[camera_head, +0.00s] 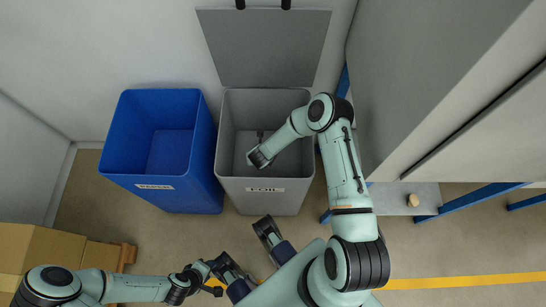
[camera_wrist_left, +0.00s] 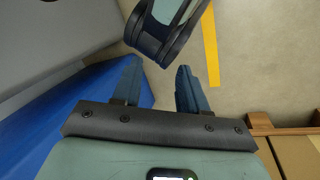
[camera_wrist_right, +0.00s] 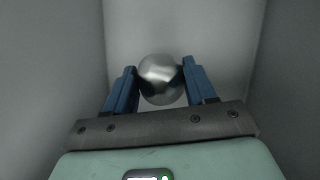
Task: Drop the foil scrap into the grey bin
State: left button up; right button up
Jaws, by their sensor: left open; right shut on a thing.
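The foil scrap (camera_wrist_right: 161,80) is a shiny silver ball in the right wrist view. My right gripper (camera_wrist_right: 158,74) is shut on it, one blue finger at each side. In the head view my right gripper (camera_head: 257,158) reaches into the open mouth of the grey bin (camera_head: 265,197), which has a "FOIL" label on its front. Grey walls surround the ball in the right wrist view. The ball cannot be made out in the head view. My left gripper (camera_wrist_left: 157,75) is open and empty, well apart from the grey bin.
A blue labelled bin (camera_head: 178,192) stands just left of the grey bin. A grey panel (camera_head: 265,50) rises behind the grey bin. Cardboard boxes (camera_head: 45,248) are at lower left. A large grey cabinet (camera_head: 430,70) and blue legs (camera_head: 475,198) are at right. A yellow floor line (camera_head: 470,281) runs in front.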

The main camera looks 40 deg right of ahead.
pick_arm(q)
jog(key=s+d+r+g+p, duration=0.2)
jog(key=s+r+p, duration=0.2)
jog(key=r+p, duration=0.6)
pick_arm(e)
jog(key=d+r+m+g+h, duration=0.1)
jog(key=d+r+m, duration=0.25)
jog(key=r, duration=0.95)
jog(key=d+r+m+g+h, duration=0.15)
jog(key=r+m, duration=0.25)
jog(key=r, duration=0.8)
pick_arm(q)
jog(key=shift+h, duration=0.4)
jog(key=f+b, duration=0.1)
jog(key=s+f+b, duration=0.2)
jog(key=f+b, duration=0.1)
pick_arm(e)
jog(key=shift+n+t+y, duration=0.25)
jog(key=f, duration=0.5)
jog(key=shift+s+d+f, duration=0.1)
jog(key=shift+d+f, duration=0.2)
jog(key=shift+d, duration=0.1)
jog(key=o, duration=1.1)
pick_arm(q)
jog(key=shift+w+r+p, duration=0.25)
jog(key=shift+r+p, duration=0.6)
jog(key=shift+r, duration=0.1)
pick_arm(e)
jog(key=v, duration=1.3)
jog(key=shift+r, duration=0.2)
